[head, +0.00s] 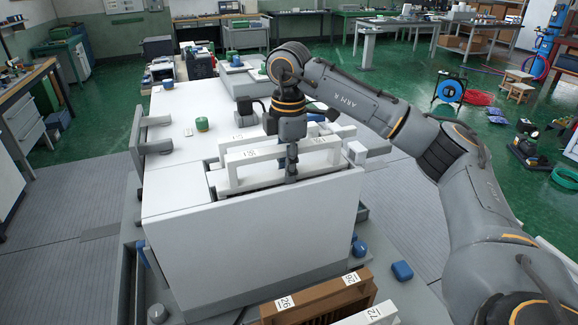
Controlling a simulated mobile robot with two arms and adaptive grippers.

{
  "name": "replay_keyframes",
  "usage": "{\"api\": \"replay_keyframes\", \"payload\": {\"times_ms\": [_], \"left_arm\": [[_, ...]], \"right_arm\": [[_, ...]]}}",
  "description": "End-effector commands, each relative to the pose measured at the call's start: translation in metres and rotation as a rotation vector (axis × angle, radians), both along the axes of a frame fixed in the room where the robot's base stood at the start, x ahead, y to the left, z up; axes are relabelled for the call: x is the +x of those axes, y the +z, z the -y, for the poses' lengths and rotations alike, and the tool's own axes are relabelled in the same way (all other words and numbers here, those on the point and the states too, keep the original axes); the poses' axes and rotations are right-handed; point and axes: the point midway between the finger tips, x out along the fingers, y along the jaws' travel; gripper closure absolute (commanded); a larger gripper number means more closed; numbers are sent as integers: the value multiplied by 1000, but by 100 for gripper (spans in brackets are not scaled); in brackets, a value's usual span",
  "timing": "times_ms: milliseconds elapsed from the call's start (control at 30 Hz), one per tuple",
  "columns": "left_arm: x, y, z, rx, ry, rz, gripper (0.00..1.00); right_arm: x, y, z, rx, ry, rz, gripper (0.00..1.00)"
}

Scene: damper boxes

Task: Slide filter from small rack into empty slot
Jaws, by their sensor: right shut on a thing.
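My right gripper (291,172) reaches down over a large white box (255,240). It is shut on the white handle bar of a filter (250,157), which sits in the box's open top with its upper frame standing above the rim. A second white bar (240,137) with a label lies just behind it. A brown filter (325,302) with labels stands at the bottom of the view, and a white labelled piece (372,314) is beside it on the right. How deep the held filter sits is hidden by the box's front wall. My left gripper is not in view.
A green knob (202,124) stands on the white surface behind the box. Blue pieces (402,270) lie near the box's lower right. A grey bracket (152,135) stands at the left. Workbenches are farther back across the green floor.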

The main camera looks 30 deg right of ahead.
Motion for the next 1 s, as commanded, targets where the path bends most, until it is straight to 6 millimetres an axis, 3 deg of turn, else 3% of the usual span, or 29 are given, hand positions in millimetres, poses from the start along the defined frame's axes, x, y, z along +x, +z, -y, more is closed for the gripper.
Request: {"api": "replay_keyframes", "payload": {"times_ms": [33, 67, 167, 200, 1000], "left_arm": [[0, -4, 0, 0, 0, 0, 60], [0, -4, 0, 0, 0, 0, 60], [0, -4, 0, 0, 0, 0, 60], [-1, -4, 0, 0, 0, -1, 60], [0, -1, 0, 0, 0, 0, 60]], "right_arm": [[-7, -26, -6, -4, 13, -52, 100], [-7, -26, -6, -4, 13, -52, 68], [-7, -26, -6, -5, 13, -53, 48], [-7, -27, -6, -5, 13, -54, 46], [-6, -21, -2, -9, 6, -46, 46]]}}
